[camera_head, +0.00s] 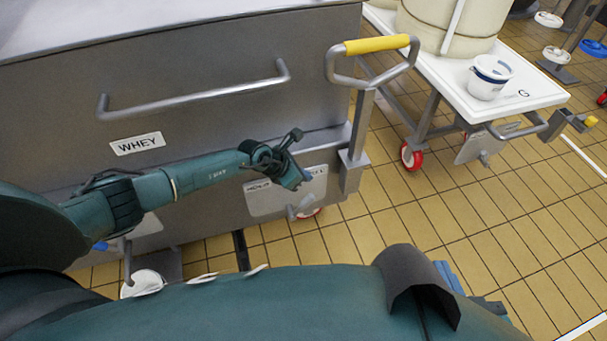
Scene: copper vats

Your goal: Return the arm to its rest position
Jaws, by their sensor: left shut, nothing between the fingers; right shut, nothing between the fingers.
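My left arm comes in from the left edge, teal with dark joints, and stretches across the front of a grey metal vat (215,112) labelled WHEY. My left gripper (299,180) is at the end of this arm, in front of the vat's lower right part. It is small and partly dark here; its fingers are shut with nothing held. I cannot make out my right gripper in this view. A large teal part of my own body with a dark cuff fills the bottom.
The vat has a long bar handle (195,96) and a yellow-topped push handle (377,44). A white-topped trolley (535,92) with a white tub (489,77) and red wheels stands at upper right. The tiled floor (470,215) right of the vat is clear.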

